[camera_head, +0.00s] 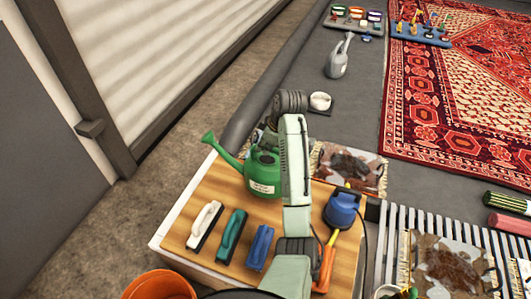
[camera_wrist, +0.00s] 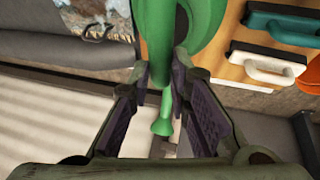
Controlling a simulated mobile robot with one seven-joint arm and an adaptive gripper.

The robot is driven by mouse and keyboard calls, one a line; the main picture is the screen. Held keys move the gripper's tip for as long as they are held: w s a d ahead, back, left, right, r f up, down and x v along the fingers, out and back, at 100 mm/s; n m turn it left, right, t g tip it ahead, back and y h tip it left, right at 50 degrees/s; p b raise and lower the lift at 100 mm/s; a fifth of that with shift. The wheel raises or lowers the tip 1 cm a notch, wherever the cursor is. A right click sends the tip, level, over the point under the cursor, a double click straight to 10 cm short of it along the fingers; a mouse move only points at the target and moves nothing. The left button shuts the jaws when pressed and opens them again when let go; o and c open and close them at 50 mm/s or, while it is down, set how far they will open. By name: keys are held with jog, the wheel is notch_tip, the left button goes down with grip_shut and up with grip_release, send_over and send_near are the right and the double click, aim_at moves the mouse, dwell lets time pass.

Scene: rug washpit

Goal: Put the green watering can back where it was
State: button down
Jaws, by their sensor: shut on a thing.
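The green watering can (camera_head: 262,182) is upright at the back of the wooden-topped table (camera_head: 193,186), with its spout pointing left past the edge. I cannot tell whether its base touches the wood. In the wrist view, the green watering can (camera_wrist: 185,25) fills the top middle, and its spout end shows below, between the fingers. My gripper (camera_wrist: 165,75) is shut on the can's upper part, probably its handle. In the head view my arm covers the can's right side and hides most of the gripper.
White (camera_head: 205,224), teal (camera_head: 232,236) and blue (camera_head: 260,248) brushes stand in a row in front of the can. A blue container (camera_head: 342,209) and an orange-handled tool (camera_head: 325,268) lie right. An orange bucket (camera_head: 160,285) is in front.

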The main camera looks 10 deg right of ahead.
jog(key=shift+f, duration=1.7)
jog(key=c, duration=1.9)
grip_release()
jog(key=shift+f, duration=0.15)
jog(key=shift+c, duration=0.2)
jog(key=o, duration=0.5)
jog(key=shift+c, duration=0.2)
jog(key=p+v, duration=0.2)
jog(key=v, duration=1)
